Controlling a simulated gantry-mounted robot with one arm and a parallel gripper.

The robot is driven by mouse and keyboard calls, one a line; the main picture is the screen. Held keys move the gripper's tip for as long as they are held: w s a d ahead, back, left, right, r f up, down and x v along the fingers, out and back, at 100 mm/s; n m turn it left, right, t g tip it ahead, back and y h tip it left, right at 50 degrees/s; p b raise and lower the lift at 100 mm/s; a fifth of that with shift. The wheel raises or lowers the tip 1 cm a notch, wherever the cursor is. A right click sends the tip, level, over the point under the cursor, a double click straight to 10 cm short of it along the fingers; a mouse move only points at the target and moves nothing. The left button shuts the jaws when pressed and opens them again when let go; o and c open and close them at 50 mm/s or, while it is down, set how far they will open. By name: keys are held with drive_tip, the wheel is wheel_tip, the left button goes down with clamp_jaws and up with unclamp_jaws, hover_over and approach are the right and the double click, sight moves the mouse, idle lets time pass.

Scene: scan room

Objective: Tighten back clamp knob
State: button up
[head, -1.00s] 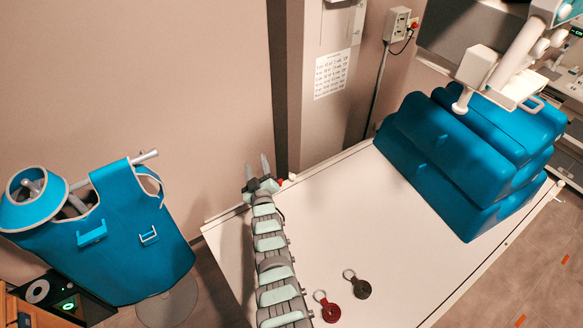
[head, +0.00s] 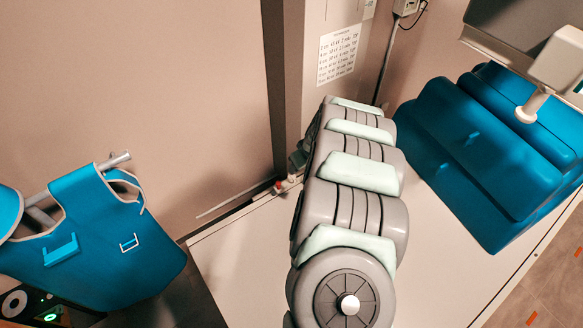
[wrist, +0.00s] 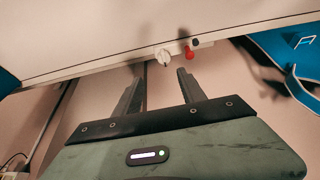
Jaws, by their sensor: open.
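A small pale knob (wrist: 163,57) sits at the edge of the white tabletop (wrist: 90,35) in the wrist view. A red-tipped part (wrist: 190,52) is just right of it, and shows as a red spot (head: 278,188) at the table's back edge in the head view. I cannot tell for certain which of them is the back clamp knob. My gripper (wrist: 160,74) is open and empty, its two fingers pointing toward the table edge. The pale knob appears between the fingertips, seemingly apart from them. In the head view my arm hides most of the gripper.
Blue stacked cushions (head: 490,150) stand on the table at right. A blue apron (head: 110,240) hangs on a stand at left. A grey wall column (head: 283,90) rises behind the table edge. A white device (head: 555,60) hangs at upper right.

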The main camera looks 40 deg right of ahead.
sight(293, 177)
drive_tip(key=b+x, duration=0.1)
drive_tip(key=x, duration=0.2)
drive_tip(key=b+x, duration=0.1)
drive_tip(key=x, duration=0.2)
drive_tip(key=b+x, duration=0.2)
drive_tip(key=x, duration=0.1)
drive_tip(key=shift+s+a, duration=0.1)
drive_tip(key=shift+a, duration=0.2)
drive_tip(key=shift+f, duration=0.5)
drive_tip(key=shift+w+f, duration=0.1)
drive_tip(key=shift+w, duration=0.25)
drive_tip(key=shift+a, duration=0.1)
drive_tip(key=shift+c, duration=0.6)
clamp_jaws()
